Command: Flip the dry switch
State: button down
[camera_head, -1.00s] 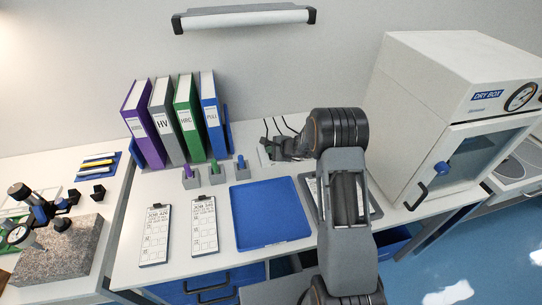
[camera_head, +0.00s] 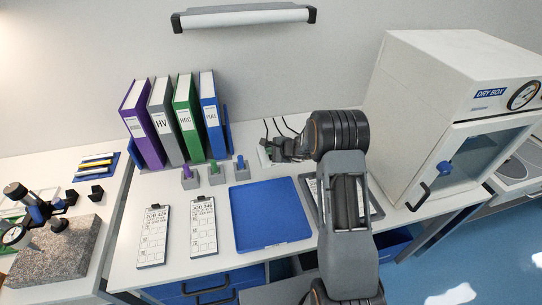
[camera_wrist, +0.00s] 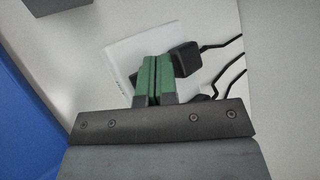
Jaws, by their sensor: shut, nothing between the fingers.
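A white power strip (camera_wrist: 118,62) lies on the bench in the wrist view, with black plugs (camera_wrist: 186,58) and cables at its right side. Part of it also shows in the head view (camera_head: 263,157), behind my gripper. My gripper (camera_wrist: 153,62) is shut and empty; its green fingertips are together over the strip, next to a plug. In the head view my gripper (camera_head: 275,152) is low at the back of the bench. I cannot make out the dry switch; my fingers hide part of the strip. Whether my fingertips touch it I cannot tell.
A white dry box (camera_head: 425,125) stands to the right of my arm. A blue tray (camera_head: 268,215), clipboards (camera_head: 203,228) and small grey holders (camera_head: 215,178) lie to the left. Binders (camera_head: 188,115) stand at the back left. Black cables (camera_head: 285,125) rise by the wall.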

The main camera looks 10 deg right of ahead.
jog(key=shift+f, duration=0.15)
dwell(0.6)
jog(key=shift+s+r, duration=0.1)
jog(key=shift+r, duration=0.55)
jog(key=shift+r, duration=0.1)
jog(key=shift+s+r+p, duration=0.25)
jog(key=shift+r+p, duration=0.25)
jog(key=shift+r, duration=0.7)
jog(key=shift+s+r+p, duration=0.2)
jog(key=shift+r+p, duration=0.3)
jog(key=shift+r, duration=0.7)
jog(key=shift+a, duration=0.1)
